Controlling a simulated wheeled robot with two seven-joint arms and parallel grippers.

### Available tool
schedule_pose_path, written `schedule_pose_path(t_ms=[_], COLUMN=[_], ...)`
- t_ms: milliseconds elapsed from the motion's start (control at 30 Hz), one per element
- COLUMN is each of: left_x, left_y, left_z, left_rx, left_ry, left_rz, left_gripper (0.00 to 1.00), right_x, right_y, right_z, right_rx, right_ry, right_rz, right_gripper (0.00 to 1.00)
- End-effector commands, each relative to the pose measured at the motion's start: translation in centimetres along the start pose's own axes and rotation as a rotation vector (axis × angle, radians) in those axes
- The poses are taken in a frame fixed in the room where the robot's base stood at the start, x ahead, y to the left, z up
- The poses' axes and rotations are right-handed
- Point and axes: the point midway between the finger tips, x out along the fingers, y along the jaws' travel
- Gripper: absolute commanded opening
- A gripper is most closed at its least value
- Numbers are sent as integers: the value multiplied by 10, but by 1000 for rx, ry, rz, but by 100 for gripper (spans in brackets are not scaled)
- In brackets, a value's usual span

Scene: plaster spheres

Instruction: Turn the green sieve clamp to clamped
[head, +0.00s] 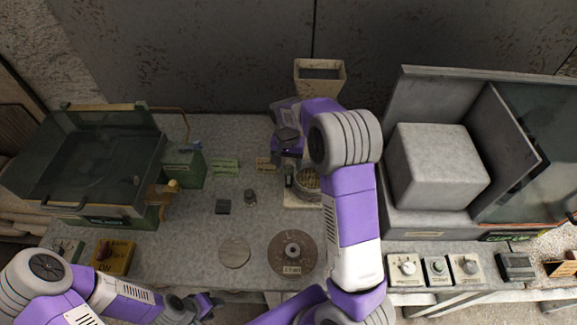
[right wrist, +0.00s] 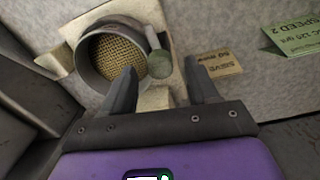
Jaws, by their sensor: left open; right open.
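The sieve (right wrist: 120,58) is a round grey ring with tan mesh on a pale base. Its clamp (right wrist: 159,62) is a short lever with a grey-green knob, at the ring's right side in the right wrist view. My right gripper (right wrist: 160,80) is open and empty. Its fingertips lie either side of the knob in the picture; I cannot tell whether they reach its depth. In the head view the sieve (head: 307,184) is partly hidden by my right arm, and the right gripper (head: 289,170) is beside it. My left gripper (head: 207,302) is open and empty at the front edge.
A "SIEVE" label (right wrist: 218,63) lies beside the sieve. A beige bin (head: 319,77) stands behind. A round disc (head: 292,268), a small dark block (head: 223,207) and a green lidded machine (head: 100,215) are on the bench. A grey cabinet (head: 415,222) holding a block stands right.

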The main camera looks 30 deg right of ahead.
Motion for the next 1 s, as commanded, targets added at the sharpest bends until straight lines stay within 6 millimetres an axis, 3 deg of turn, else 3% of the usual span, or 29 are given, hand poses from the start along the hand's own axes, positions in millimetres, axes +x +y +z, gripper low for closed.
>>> schedule_pose_path(t_ms=[200, 467, 833, 1000], left_x=[2, 2, 2, 2], left_y=[-1, -1, -1, -1], left_z=[0, 0, 0, 0], left_rx=[0, 0, 0, 0], left_ry=[1, 0, 0, 0], left_rz=[0, 0, 0, 0], left_gripper=[43, 43, 43, 43], right_x=[17, 18, 18, 18], right_y=[0, 0, 0, 0], right_z=[0, 0, 0, 0], right_rx=[0, 0, 0, -8], right_ry=[0, 1, 1, 1], right_rz=[-1, -1, -1, -1], right_gripper=[59, 59, 3, 3])
